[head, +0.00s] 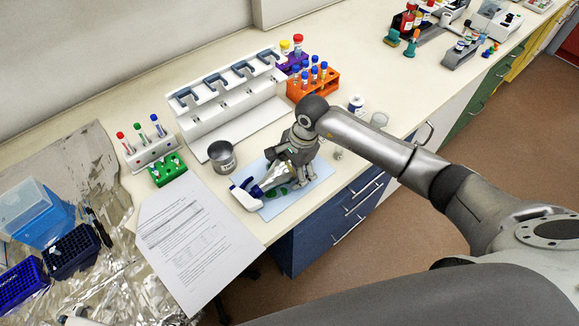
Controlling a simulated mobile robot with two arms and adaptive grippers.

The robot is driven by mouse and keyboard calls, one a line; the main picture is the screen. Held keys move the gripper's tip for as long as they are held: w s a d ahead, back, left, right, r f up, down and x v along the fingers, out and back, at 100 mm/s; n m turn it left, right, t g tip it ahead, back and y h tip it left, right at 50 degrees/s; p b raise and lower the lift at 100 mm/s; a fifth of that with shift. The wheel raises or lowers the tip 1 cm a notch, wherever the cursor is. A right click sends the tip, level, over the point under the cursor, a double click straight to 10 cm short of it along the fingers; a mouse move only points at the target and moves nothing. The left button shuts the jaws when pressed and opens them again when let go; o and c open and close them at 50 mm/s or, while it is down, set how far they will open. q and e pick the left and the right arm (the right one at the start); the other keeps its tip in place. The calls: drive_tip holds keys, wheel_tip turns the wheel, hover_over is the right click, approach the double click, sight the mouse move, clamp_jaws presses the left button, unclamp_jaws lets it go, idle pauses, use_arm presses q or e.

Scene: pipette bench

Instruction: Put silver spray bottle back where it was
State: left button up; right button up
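The silver spray bottle (270,180) has a white and blue spray head (246,194) and is tipped over, its head toward the lower left. It is over a light blue mat (318,178) with green marks near the bench's front edge. My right gripper (292,172) is at the bottle's body, with its fingers on either side, and appears shut on it. The gripper hides the bottle's base end. I cannot tell whether the bottle touches the mat. My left gripper is not in view.
A metal beaker (222,157) stands left of the bottle, and a printed sheet (187,238) lies below it. Behind are a white pipette stand (228,100) and an orange tube rack (318,86). A white tube rack (150,153) and crumpled foil (125,290) are at left.

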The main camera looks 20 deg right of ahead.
drive_tip(key=shift+r, duration=0.15)
drive_tip(key=shift+d, duration=0.1)
drive_tip(key=shift+p+v, duration=0.95)
drive_tip(key=shift+p, duration=0.2)
drive_tip(key=shift+w+r+b, duration=0.15)
drive_tip(key=shift+r+b, duration=0.45)
drive_tip(key=shift+b, duration=0.35)
drive_tip(key=b+v, duration=0.3)
drive_tip(key=v, duration=0.5)
drive_tip(key=shift+d+r, duration=0.1)
drive_tip(key=shift+r, duration=0.25)
drive_tip(key=shift+o, duration=0.2)
drive_tip(key=shift+s+d+r, duration=0.1)
drive_tip(key=shift+s+r, duration=0.15)
drive_tip(key=shift+r, duration=0.5)
